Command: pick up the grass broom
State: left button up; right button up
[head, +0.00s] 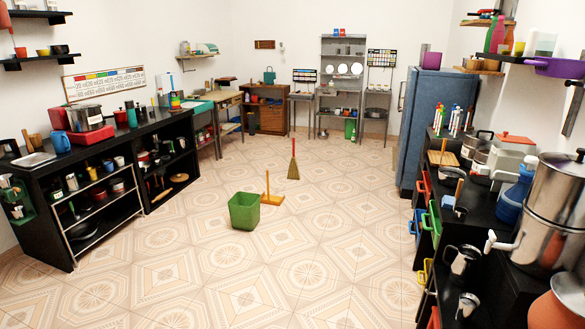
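The grass broom (293,168) stands upright on the tiled floor near the middle of the room in the head view. It has a thin red handle (293,148) pointing up and a brownish-green bristle head at the floor. Nothing touches it. It is some distance ahead of me. Neither of my grippers shows in the head view.
A green bin (244,211) and an orange floor wiper (270,190) stand on the floor nearer than the broom. Black counters (50,215) line the left. A blue fridge (430,125) and cluttered black shelves (480,255) line the right.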

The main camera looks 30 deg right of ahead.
aim_at(294, 173)
jog(key=i+l+z, duration=0.35)
jog(key=i+z, duration=0.7)
jog(key=i, duration=0.2)
jog(key=i+j+z, duration=0.1)
jog(key=i+z, duration=0.3)
jog(key=i, duration=3.85)
jog(key=i+l, duration=0.1)
jog(key=i, duration=2.45)
jog(key=i+l+u, duration=0.1)
jog(key=i+u, duration=0.35)
jog(key=i+l+u, duration=0.3)
jog(key=i+u, duration=0.15)
jog(key=i, duration=0.15)
jog(key=i+l+u, duration=0.7)
jog(key=u, duration=0.15)
jog(key=i+l+u, duration=0.2)
jog(key=l+u, duration=0.2)
jog(key=i+l+u, duration=0.15)
jog(key=l+u, duration=0.6)
jog(key=i+l, duration=0.05)
jog(key=l, duration=0.05)
